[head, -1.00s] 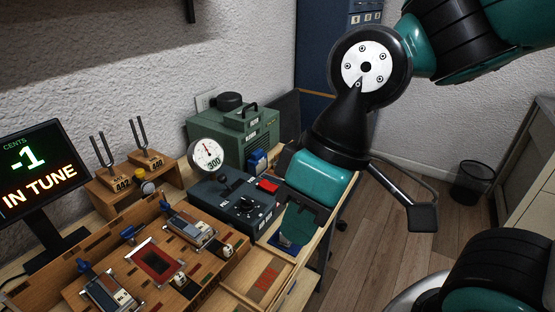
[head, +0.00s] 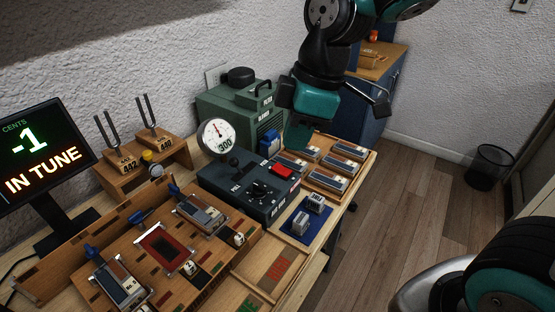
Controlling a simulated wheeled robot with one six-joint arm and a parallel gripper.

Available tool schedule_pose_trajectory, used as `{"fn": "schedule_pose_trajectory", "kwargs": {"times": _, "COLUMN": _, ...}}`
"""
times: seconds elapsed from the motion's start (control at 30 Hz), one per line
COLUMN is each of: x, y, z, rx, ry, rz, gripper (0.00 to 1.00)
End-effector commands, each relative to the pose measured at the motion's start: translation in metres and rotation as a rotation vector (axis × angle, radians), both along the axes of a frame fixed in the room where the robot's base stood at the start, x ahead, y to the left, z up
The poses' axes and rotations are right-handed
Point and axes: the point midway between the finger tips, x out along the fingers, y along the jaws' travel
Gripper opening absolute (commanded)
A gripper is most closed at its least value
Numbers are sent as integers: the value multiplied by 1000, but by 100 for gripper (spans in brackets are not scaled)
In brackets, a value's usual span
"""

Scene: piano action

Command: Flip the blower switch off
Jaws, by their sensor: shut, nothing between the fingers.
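A dark control box (head: 235,190) stands on the bench. Its top carries a black lever (head: 233,161), a black knob (head: 258,188) and a red switch (head: 282,169) at its far right corner. The labels are too small to read, so I cannot tell which way the switch is set. A green blower-like unit (head: 229,114) with a handle and round black cap stands behind the box. My gripper (head: 299,140) is shut and empty, behind and above the red switch and apart from it. My wrist hides part of the wall behind.
A round gauge (head: 217,138) reads about 300 beside the box. A blue block (head: 270,145) stands by the green unit. A wooden tray of reed-like parts (head: 358,169) lies to the right, a blue mat (head: 302,237) in front. Tuning forks (head: 148,111) and a screen (head: 41,158) stand left.

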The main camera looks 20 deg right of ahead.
Motion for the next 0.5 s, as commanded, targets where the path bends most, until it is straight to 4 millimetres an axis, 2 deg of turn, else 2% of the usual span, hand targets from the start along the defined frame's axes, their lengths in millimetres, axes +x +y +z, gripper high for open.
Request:
{"fn": "schedule_pose_trajectory", "kwargs": {"times": 0.03, "x": 27, "y": -4, "z": -7, "rx": -31, "ry": -30, "rz": 109, "gripper": 0}}
{"fn": "schedule_pose_trajectory", "kwargs": {"times": 0.2, "x": 102, "y": -21, "z": -31, "rx": -139, "ry": -129, "rz": 514, "gripper": 0}}
{"fn": "schedule_pose_trajectory", "kwargs": {"times": 0.33, "x": 139, "y": -33, "z": -49, "rx": -197, "ry": -166, "rz": 741, "gripper": 0}}
{"fn": "schedule_pose_trajectory", "kwargs": {"times": 0.5, "x": 161, "y": -41, "z": -62, "rx": -234, "ry": -182, "rz": 891, "gripper": 0}}
